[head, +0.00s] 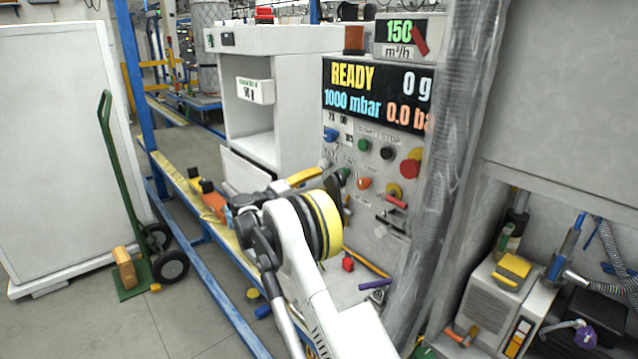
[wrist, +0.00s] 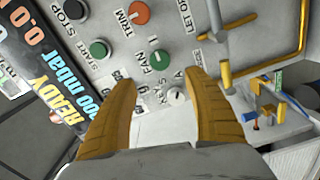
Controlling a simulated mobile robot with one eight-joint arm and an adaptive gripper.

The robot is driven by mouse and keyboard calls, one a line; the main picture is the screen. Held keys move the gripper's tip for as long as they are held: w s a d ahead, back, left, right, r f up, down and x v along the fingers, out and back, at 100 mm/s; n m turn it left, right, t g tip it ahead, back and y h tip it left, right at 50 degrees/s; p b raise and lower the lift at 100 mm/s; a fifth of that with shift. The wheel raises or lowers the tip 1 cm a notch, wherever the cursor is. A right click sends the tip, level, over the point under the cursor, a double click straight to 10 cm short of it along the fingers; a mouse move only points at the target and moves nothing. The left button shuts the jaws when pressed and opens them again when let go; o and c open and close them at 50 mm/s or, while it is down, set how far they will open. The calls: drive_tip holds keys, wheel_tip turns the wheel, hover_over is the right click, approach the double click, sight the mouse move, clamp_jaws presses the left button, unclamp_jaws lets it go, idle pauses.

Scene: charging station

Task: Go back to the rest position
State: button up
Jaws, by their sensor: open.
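My gripper (wrist: 162,88) is open in the wrist view. Its two ochre fingers are spread and nothing is between them. In the head view an ochre finger (head: 305,177) points right, toward the control panel (head: 372,245); the other finger is hard to make out. The distance from fingertips to panel is hard to judge.
A display reading READY (head: 378,95) sits above the panel buttons. A ribbed grey hose (head: 445,150) hangs right of it. A blue and yellow rail (head: 195,205) runs left of my arm. A green hand truck (head: 125,200) stands at left. Bare floor (head: 100,325) shows lower left.

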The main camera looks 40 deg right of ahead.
idle(0.4)
drive_tip(key=s+a+r+n+t+y, duration=0.1)
drive_tip(key=s+a+r+t+y, duration=0.1)
drive_tip(key=s+a+r+y, duration=0.4)
drive_tip(key=s+a+r+n+t+y, duration=0.1)
drive_tip(key=s+a+r+y, duration=0.15)
drive_tip(key=s+a, duration=0.7)
drive_tip(key=s+a+f+t+y, duration=0.1)
drive_tip(key=s+a+f+y, duration=0.3)
drive_tip(key=s+a, duration=0.6)
drive_tip(key=s+a+f+t+y, duration=0.1)
drive_tip(key=s+a+f+y, duration=0.4)
drive_tip(key=s+a, duration=0.5)
drive_tip(key=s, duration=0.4)
drive_tip(key=shift+s, duration=0.35)
drive_tip(key=shift+t+y, duration=0.25)
drive_tip(key=shift+t, duration=0.05)
